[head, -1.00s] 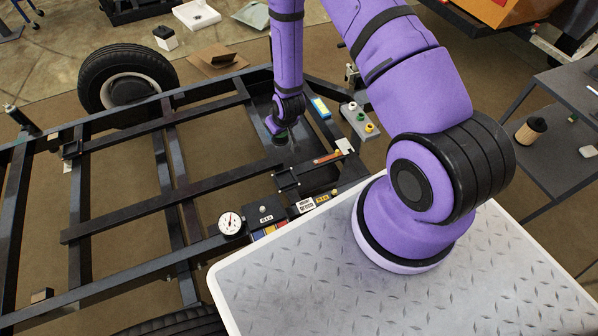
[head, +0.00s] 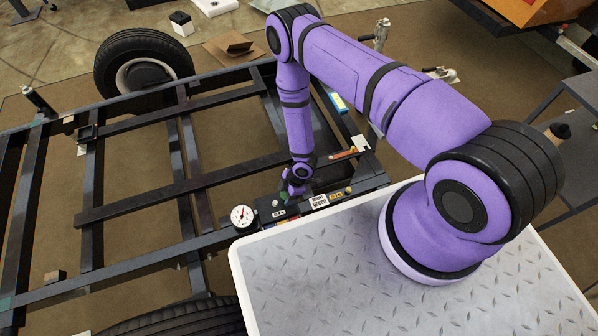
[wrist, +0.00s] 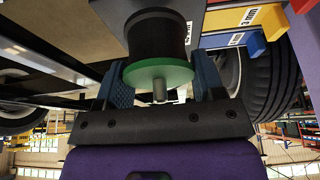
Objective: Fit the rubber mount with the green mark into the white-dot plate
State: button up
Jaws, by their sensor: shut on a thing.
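The rubber mount (wrist: 155,45) is a black cylinder with a green disc and a short metal stud, seen close up in the wrist view. My gripper (wrist: 160,82) is shut on it, with a blue finger on each side of the green disc. In the head view my gripper (head: 292,190) points down over a black block (head: 268,203) on the near frame rail. The arm and gripper cover part of that block. No white dot shows clearly now. Whether the mount touches the block cannot be told.
A round gauge (head: 242,215) stands left of the block. Labelled parts (head: 318,201) and a small yellowish knob (head: 348,190) lie to the right. An orange-handled tool (head: 343,154) lies behind. Coloured labelled blocks (wrist: 230,40) show near the mount. Open gaps lie between the frame bars.

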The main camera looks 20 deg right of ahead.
jog(key=w+d, duration=0.2)
jog(key=w, duration=0.1)
jog(key=w+d, duration=0.3)
jog(key=w, duration=0.1)
jog(key=w+d+f, duration=0.1)
jog(key=w+d, duration=0.2)
jog(key=w, duration=0.1)
jog(key=shift+w+d+f, duration=0.1)
jog(key=shift+d, duration=0.05)
jog(key=shift+w+d+f, duration=0.2)
jog(key=shift+f, duration=1.55)
jog(key=shift+f, duration=0.15)
jog(key=o, duration=1)
jog(key=shift+o, duration=0.2)
